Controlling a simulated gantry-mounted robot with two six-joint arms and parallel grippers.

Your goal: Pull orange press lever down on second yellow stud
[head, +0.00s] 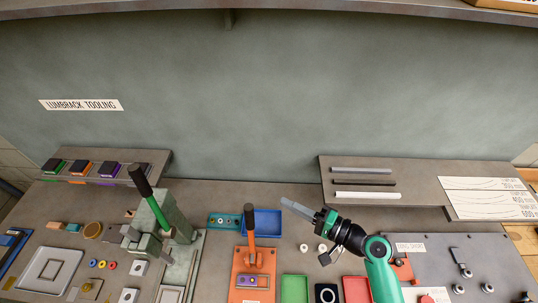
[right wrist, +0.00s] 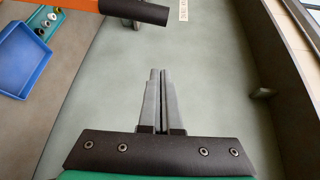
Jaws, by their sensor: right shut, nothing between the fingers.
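The orange press (head: 245,262) stands on the bench near the middle of the head view. Its lever (head: 251,240) is raised and ends in a black grip (head: 249,218). The black grip (right wrist: 135,12) and part of the orange lever (right wrist: 75,4) cross the top left of the right wrist view. A purple piece (head: 247,281) lies at the front of the press; I cannot make out a yellow stud there. My right gripper (head: 287,203) is shut and empty, to the right of the lever and apart from it; its fingers (right wrist: 158,75) are together. My left gripper is out of view.
A blue tray (head: 267,224) stands behind the press, and a teal holder (head: 224,220) beside it. Green (head: 294,289) and red (head: 356,290) trays are to the right. A green-levered press (head: 157,215) stands left. A shelf (head: 408,169) is at the back right.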

